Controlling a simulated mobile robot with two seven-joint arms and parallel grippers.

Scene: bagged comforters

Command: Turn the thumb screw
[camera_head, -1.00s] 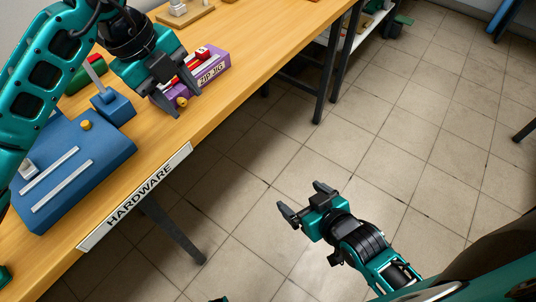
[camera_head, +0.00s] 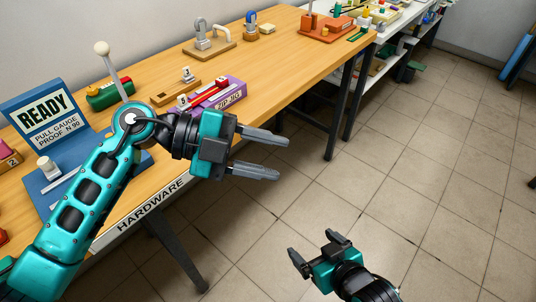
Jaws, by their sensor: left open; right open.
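I cannot pick out a thumb screw for certain. The small brass knobs seen earlier near the blue fixture (camera_head: 50,200) and the purple zip jig (camera_head: 228,98) are not visible, and my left arm covers part of that area. The blue fixture carries metal rails and a pale knob (camera_head: 46,166). My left gripper (camera_head: 281,156) is open and empty, pointing right, over the table's front edge and floor, right of the zip jig. My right gripper (camera_head: 313,246) is open and empty above the floor, away from the table.
A READY sign (camera_head: 48,112) stands at the left. A white-ball lever (camera_head: 102,49) rises from a green base (camera_head: 108,97). A wooden board with a grey shackle (camera_head: 207,37) and an orange fixture (camera_head: 325,29) lie farther back. The HARDWARE label (camera_head: 152,208) marks the table edge.

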